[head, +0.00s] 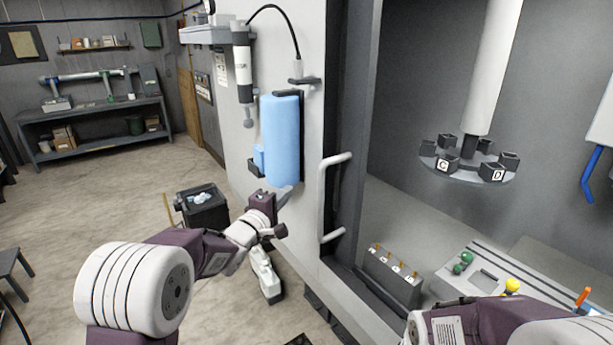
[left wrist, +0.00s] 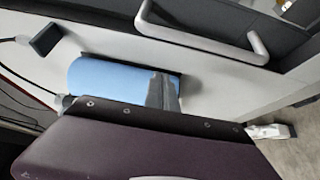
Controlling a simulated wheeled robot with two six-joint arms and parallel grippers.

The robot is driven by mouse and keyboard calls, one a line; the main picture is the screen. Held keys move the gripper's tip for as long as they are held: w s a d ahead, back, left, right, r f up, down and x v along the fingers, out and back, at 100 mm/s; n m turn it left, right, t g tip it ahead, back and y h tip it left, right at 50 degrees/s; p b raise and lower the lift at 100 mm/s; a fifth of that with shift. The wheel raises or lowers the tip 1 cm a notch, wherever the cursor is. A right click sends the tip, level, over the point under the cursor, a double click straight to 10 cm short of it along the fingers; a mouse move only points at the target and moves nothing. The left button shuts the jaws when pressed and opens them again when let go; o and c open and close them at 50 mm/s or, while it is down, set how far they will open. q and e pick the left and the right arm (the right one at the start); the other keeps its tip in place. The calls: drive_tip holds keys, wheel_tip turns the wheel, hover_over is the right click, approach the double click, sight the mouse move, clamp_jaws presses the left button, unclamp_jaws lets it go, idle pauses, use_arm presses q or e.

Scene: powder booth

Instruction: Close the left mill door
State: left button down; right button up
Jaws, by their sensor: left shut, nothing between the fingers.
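The left mill door appears to be the tall white panel (head: 308,100) left of the booth opening, though its outline is hard to make out. A pale bar handle (head: 322,200) stands near its right edge, beside a dark strip. The opening to the right of it is uncovered. The handle also shows at the top of the left wrist view (left wrist: 200,42). My left gripper (head: 284,196) is shut and empty, left of the handle and apart from it, just below the blue roll. My right arm shows at the lower right, but its gripper is out of view.
A blue roll (head: 282,140) hangs on the white panel close to my left gripper. A white cylinder tool (head: 242,70) hangs above left. A black bin (head: 204,212) stands on the floor. Inside the opening are a round rack (head: 470,175) and a small block with pegs (head: 392,280).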

use_arm(q)
drive_tip(key=w+d+p, duration=0.4)
drive_tip(key=w+d, duration=0.2)
drive_tip(key=d, duration=0.1)
drive_tip(key=shift+w+p, duration=0.25)
drive_tip(key=shift+p, duration=0.05)
use_arm(e)
wheel_tip(320, 180, up, 4)
drive_tip(key=shift+r, duration=0.25)
use_arm(q)
drive_tip(key=shift+f, duration=0.2)
use_arm(e)
drive_tip(key=shift+f, duration=0.1)
